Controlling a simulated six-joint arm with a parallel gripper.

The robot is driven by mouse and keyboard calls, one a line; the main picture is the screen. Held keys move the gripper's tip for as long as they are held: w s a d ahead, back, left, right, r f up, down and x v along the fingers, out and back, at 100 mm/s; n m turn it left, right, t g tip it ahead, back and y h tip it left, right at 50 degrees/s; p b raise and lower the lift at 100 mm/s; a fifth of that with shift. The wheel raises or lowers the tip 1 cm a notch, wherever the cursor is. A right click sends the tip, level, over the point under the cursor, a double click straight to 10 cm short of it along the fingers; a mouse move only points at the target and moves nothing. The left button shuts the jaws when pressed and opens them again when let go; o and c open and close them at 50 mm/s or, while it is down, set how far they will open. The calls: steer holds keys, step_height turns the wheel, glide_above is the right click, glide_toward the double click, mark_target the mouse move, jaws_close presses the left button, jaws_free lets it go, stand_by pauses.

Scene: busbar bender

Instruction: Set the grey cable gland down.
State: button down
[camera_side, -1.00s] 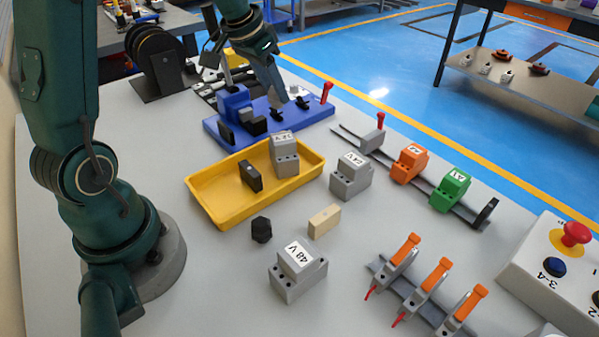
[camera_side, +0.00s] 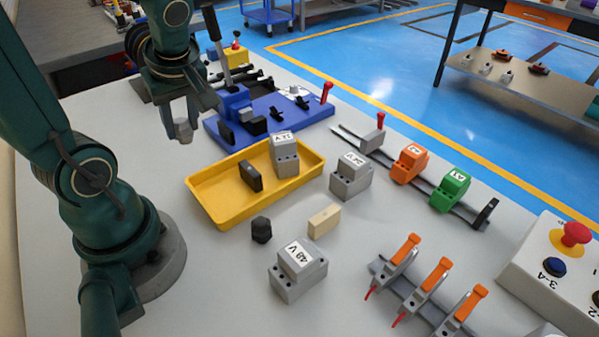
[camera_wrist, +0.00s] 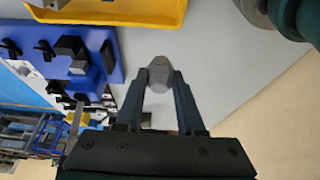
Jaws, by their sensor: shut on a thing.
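The grey cable gland (camera_side: 183,131) is between the fingertips of my gripper (camera_side: 180,118), to the left of the blue fixture in the side view. In the wrist view the gland (camera_wrist: 158,72) shows as a small grey faceted piece, and my gripper (camera_wrist: 158,82) is shut on it. It appears held above the bare grey table (camera_wrist: 215,75); the exact gap under it is hard to tell.
The blue bender base (camera_side: 275,119) and the yellow tray (camera_side: 206,205) stand to the right of my gripper. The tray holds a black block (camera_side: 250,176) and a grey labelled block (camera_side: 284,156). A black hex piece (camera_side: 261,230) lies before the tray. Table left of the tray is clear.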

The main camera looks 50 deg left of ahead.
steer(key=s+r+n+g, duration=0.1)
steer(key=s+r+n, duration=0.15)
steer(key=s, duration=0.35)
steer(key=shift+n, duration=0.35)
steer(key=w+d+f, duration=0.7)
steer(key=d, duration=0.1)
steer(key=shift+w+f, duration=0.3)
steer(key=shift+f, duration=2.05)
steer(key=shift+f, duration=0.1)
steer(key=c, duration=0.8)
jaws_free()
